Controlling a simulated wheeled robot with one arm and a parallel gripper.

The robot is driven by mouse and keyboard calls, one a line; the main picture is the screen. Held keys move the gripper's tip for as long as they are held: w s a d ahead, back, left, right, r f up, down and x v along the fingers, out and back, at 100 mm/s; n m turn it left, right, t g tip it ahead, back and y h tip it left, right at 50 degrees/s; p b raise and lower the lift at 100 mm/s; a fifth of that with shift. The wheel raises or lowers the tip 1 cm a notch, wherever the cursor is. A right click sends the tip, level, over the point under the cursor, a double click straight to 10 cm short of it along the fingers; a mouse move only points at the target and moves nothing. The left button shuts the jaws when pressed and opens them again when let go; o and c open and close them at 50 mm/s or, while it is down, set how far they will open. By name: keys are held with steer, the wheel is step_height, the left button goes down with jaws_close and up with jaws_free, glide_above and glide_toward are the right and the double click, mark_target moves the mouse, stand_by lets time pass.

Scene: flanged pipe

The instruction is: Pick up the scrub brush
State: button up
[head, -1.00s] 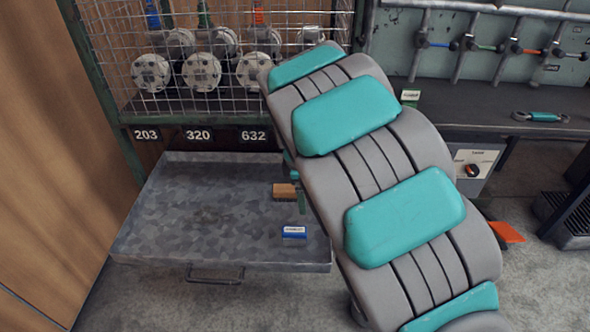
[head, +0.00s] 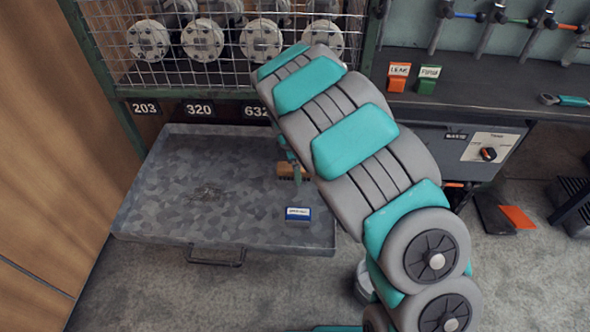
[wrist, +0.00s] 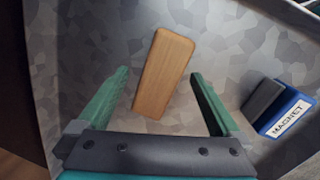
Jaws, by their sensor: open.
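The scrub brush (head: 286,170) lies on the grey metal tray (head: 190,195), partly hidden behind my arm in the head view. In the wrist view its plain wooden back (wrist: 166,72) faces up, slightly tilted, and its bristles are out of sight. My gripper (wrist: 160,78) is open and empty, with a green finger to each side of the brush in the picture. The brush extends past the fingertips, and I cannot tell how high they are above it. In the head view one green finger (head: 297,173) shows close by the brush.
A blue block labelled MAGNET (wrist: 290,115), with a dark grey part beside it, lies right of the brush; it shows in the head view (head: 298,213). A wire cage (head: 215,50) with flanged pipes stands behind the tray. The tray's left part is clear.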

steer(key=shift+f, duration=0.45)
steer(key=shift+f, duration=0.25)
steer(key=shift+c, duration=0.2)
jaws_close()
stand_by(0.5)
steer(key=shift+r, duration=0.15)
step_height(320, 180, up, 7)
steer(key=shift+w+f+b, duration=0.1)
steer(key=shift+b, duration=0.2)
steer(key=shift+s+r, duration=0.25)
steer(key=s, duration=0.6)
steer(key=s+b, duration=0.1)
steer(key=s, duration=1)
steer(key=shift+s+a+b, duration=0.25)
steer(key=shift+s+b, duration=0.05)
steer(key=shift+b, duration=0.05)
